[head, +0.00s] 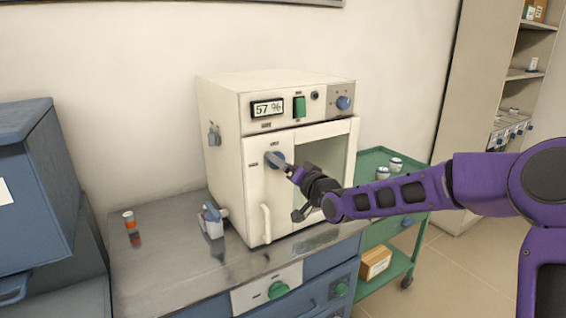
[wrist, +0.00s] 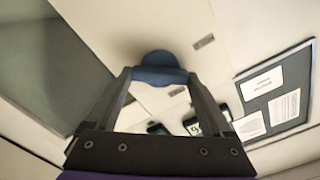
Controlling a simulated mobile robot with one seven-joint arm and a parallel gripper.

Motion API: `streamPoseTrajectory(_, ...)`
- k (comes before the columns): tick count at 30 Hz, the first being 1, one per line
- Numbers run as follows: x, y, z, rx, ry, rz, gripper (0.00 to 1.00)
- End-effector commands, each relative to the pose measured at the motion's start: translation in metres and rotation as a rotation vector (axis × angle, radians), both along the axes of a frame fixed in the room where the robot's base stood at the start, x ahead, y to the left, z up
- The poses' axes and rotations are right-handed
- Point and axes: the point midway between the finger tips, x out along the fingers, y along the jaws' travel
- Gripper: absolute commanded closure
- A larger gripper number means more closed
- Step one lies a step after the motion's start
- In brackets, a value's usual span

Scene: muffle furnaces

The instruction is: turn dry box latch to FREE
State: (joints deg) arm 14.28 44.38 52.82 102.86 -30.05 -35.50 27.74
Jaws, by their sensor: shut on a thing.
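The dry box (head: 222,135) is a white cabinet with a glass door, standing on a metal-topped bench; its display reads 57 %. Its latch (head: 274,158) is a round blue knob on the upper part of the door's front. My gripper (head: 293,174) is at the latch, with its fingers reaching it from the right. In the wrist view the blue latch (wrist: 158,68) sits between the two fingertips, and the fingers are shut on it. The fingers hide part of the latch, and I cannot read its labels or its setting.
A white vertical door handle (head: 266,223) is below the latch. A green cart (head: 374,163) stands to the right. A blue cabinet (head: 35,190) is at left.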

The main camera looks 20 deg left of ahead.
Motion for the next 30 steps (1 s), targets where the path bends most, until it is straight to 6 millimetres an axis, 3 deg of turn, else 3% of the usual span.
streamPoseTrajectory(18,0.0018,-0.0018,-0.0023,0.378,0.440,-0.001,0.71)
streamPoseTrajectory(30,0.0017,-0.0015,-0.0028,0.548,0.638,-0.001,0.71)
